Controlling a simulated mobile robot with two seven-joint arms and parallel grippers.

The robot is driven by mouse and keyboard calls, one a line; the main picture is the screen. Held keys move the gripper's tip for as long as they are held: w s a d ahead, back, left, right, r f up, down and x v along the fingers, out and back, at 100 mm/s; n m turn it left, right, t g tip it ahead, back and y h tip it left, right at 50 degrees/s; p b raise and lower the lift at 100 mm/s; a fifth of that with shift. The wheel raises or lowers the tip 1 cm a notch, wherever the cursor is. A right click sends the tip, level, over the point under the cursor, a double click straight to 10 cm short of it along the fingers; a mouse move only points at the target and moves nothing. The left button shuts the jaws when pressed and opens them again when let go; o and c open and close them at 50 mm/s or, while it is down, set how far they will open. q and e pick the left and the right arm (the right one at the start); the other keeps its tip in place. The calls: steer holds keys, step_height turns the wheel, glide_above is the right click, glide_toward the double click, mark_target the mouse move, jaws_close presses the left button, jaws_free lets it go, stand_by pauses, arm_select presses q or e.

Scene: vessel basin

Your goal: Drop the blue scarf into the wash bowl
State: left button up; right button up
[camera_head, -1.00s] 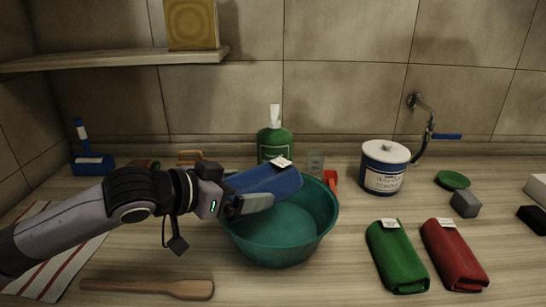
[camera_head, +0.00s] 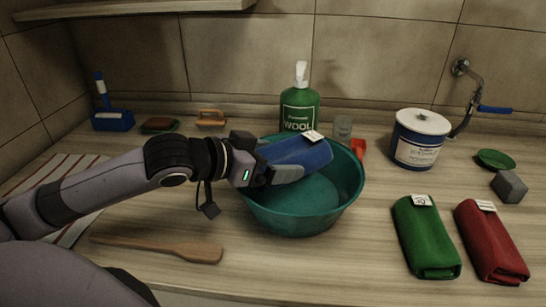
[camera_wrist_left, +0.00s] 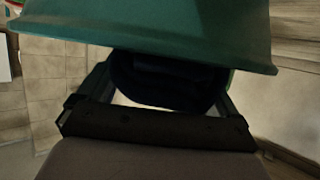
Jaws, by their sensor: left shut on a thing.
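The blue scarf (camera_head: 300,150) is a rolled blue cloth with a white tag. My left gripper (camera_head: 275,174) is shut on it and holds it over the left part of the teal wash bowl (camera_head: 300,217). The wash bowl stands on the counter, and its visible inside is empty. In the left wrist view the dark end of the scarf (camera_wrist_left: 160,80) is between the fingers of my left gripper (camera_wrist_left: 162,92), with the bowl (camera_wrist_left: 150,30) beyond it. My right gripper is not in view.
A green wool detergent bottle (camera_head: 299,108) stands behind the bowl, with a glass (camera_head: 342,127) and a red item (camera_head: 359,147) beside it. Green (camera_head: 427,240) and red (camera_head: 490,243) rolled cloths lie at the right. A wooden spatula (camera_head: 165,248) lies in front; a white-and-blue tub (camera_head: 418,140) stands behind right.

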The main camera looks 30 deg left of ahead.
arm_select(q)
steer(key=shift+f+b, duration=0.3)
steer(key=shift+f, duration=0.15)
steer(key=shift+r, duration=0.1)
steer(key=o, duration=0.9)
steer(key=shift+b+v, duration=0.45)
steer(key=shift+v, duration=1.15)
steer(key=shift+s+a+r, duration=0.15)
steer(key=shift+s+a, duration=0.15)
steer(key=shift+s, duration=0.35)
steer(key=shift+b+v, duration=0.35)
steer(key=shift+v, duration=0.85)
steer(key=shift+r, duration=0.15)
